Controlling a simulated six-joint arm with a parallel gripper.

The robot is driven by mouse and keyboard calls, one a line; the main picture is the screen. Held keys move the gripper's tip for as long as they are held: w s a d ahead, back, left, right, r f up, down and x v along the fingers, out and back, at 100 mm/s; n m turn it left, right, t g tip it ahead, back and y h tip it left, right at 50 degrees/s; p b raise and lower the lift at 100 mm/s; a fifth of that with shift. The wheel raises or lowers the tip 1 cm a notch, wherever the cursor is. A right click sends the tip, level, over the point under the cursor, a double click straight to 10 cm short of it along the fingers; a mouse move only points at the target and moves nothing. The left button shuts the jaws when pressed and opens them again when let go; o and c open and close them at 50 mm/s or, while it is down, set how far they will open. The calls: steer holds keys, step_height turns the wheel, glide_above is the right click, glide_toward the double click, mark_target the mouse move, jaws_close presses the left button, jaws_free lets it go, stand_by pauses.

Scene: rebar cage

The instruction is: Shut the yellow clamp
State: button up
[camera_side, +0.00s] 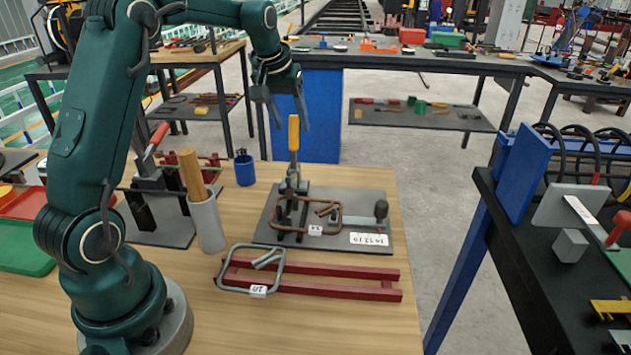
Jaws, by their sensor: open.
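The yellow clamp (293,133) stands on a dark grey plate (350,205) on the wooden table. Its yellow handle points straight up, above a dark metal clamp body (292,183). A brown bent rebar ring (300,215) lies on the plate around the foot of the clamp. My gripper (291,124) is open and points down. In the picture its two fingers are on either side of the top of the yellow handle. I cannot tell whether they touch it or differ from it in depth.
A red-handled clamp (155,140), a grey cylinder with a wooden rod (206,222) and a blue cup (244,170) stand to the left. A grey ring (233,277) lies on a red frame (330,288) in front. The table's right edge is clear.

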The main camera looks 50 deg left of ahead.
mark_target(291, 126)
steer(key=shift+x, duration=1.7)
jaws_close()
steer(key=shift+s, duration=0.1)
